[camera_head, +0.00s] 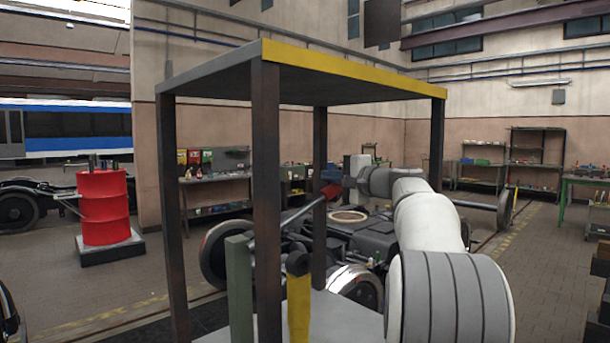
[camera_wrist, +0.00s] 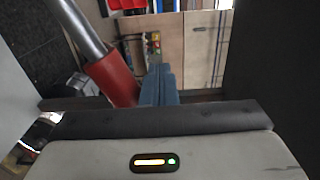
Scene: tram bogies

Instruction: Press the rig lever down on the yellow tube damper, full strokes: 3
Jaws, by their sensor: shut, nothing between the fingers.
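The rig lever is a grey bar (camera_head: 303,212) with a red grip (camera_head: 331,190). In the head view it slopes up to the right towards the grip. The yellow tube damper (camera_head: 299,305) stands upright with a dark top, beside a green post (camera_head: 239,290). In the wrist view the red grip (camera_wrist: 112,79) and grey bar (camera_wrist: 79,28) lie just left of my gripper (camera_wrist: 161,78). Its blue-grey fingers are shut and empty, close beside the grip; I cannot tell whether they touch. In the head view my arm's end is by the grip, fingers not clear.
A dark steel frame with a yellow-edged top (camera_head: 350,68) stands around the rig, its posts (camera_head: 266,200) close to my arm. A bogie (camera_head: 365,235) lies behind. A red drum (camera_head: 104,207) stands left. Open floor (camera_head: 540,260) lies to the right.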

